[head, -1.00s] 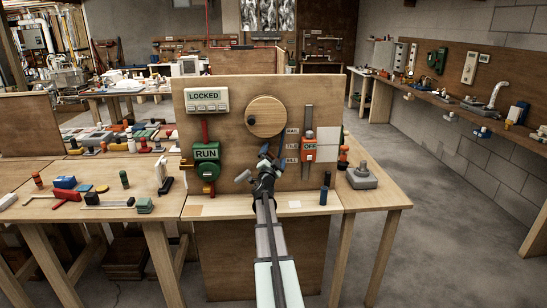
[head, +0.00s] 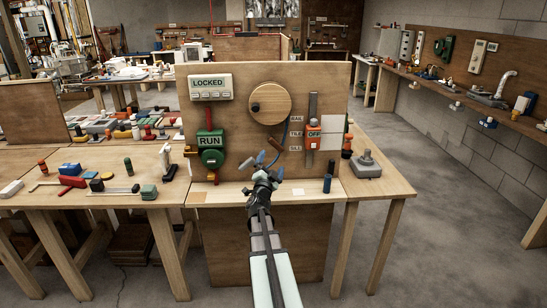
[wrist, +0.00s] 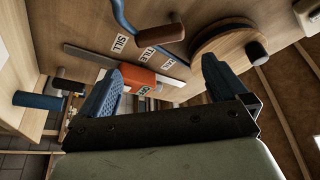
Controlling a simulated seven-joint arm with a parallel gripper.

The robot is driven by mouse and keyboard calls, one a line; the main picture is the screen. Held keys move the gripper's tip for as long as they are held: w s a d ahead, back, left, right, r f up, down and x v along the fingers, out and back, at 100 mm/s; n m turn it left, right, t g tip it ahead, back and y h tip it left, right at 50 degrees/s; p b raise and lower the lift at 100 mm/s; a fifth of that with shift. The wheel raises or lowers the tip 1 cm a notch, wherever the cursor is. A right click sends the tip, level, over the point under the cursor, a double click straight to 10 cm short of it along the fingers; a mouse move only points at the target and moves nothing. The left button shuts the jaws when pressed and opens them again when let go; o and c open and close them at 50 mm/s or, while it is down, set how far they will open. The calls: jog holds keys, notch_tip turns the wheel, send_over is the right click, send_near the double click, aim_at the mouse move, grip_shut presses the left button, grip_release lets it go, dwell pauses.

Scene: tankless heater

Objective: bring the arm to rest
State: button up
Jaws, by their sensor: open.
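My gripper (head: 268,158) is in front of the lower middle of an upright wooden panel (head: 225,125), below a round wooden wheel (head: 275,98). In the wrist view my gripper (wrist: 168,70) has its two blue fingers spread apart with nothing held between them. The orange slider marked OFF (wrist: 145,80) shows beyond the gap between the fingers. A brown handle on a blue rod (wrist: 160,33) is above the gap, apart from the fingers. My arm reaches in from the bottom of the head view.
The panel carries a LOCKED box (head: 211,87), a green RUN unit (head: 211,150) and the slider on a vertical strip. A bench (head: 110,200) with loose tools is at the left. A grey block with a knob (head: 366,167) sits at the right. The floor at right is clear.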

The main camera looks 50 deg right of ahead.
jog(key=shift+s+a+f, duration=0.15)
jog(key=shift+s+a, duration=0.15)
jog(key=shift+a, duration=0.2)
